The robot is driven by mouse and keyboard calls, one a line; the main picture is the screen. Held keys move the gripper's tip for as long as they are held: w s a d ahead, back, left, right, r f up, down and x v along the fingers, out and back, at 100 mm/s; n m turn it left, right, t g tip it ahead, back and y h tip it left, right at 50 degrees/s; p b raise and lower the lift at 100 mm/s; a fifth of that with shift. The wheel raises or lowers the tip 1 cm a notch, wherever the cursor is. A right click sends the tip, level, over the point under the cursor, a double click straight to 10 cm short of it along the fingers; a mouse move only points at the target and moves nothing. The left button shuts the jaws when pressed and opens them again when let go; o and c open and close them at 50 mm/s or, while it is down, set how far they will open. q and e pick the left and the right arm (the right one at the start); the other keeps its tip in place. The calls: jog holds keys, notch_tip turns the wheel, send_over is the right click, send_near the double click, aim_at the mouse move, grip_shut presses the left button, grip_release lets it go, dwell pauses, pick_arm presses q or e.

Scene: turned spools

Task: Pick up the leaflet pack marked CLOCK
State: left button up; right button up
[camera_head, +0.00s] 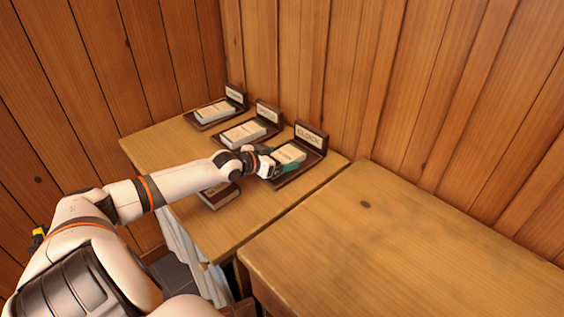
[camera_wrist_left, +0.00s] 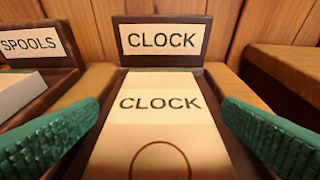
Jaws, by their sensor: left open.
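The leaflet pack marked CLOCK (camera_wrist_left: 160,122) lies flat in a dark wooden holder with an upright CLOCK sign (camera_wrist_left: 162,40). In the head view the pack (camera_head: 289,153) sits in the rightmost of three holders, partly hidden by my gripper. My left gripper (camera_head: 278,171) is at the front of this pack. In the left wrist view its green fingers are apart, one to each side of the pack, with nothing gripped. I cannot tell whether the fingers touch the pack. My right gripper is not in view.
A SPOOLS holder (camera_wrist_left: 29,49) with a pale pack (camera_wrist_left: 18,92) stands left of the CLOCK one. A third holder with a pack (camera_head: 215,111) is further left. A dark red box-like item (camera_head: 219,195) lies below my wrist. The right table (camera_head: 420,240) is clear.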

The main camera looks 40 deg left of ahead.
pick_arm(q)
jog(key=c, duration=1.1)
jog(key=shift+c, duration=0.2)
jog(key=shift+r, duration=0.15)
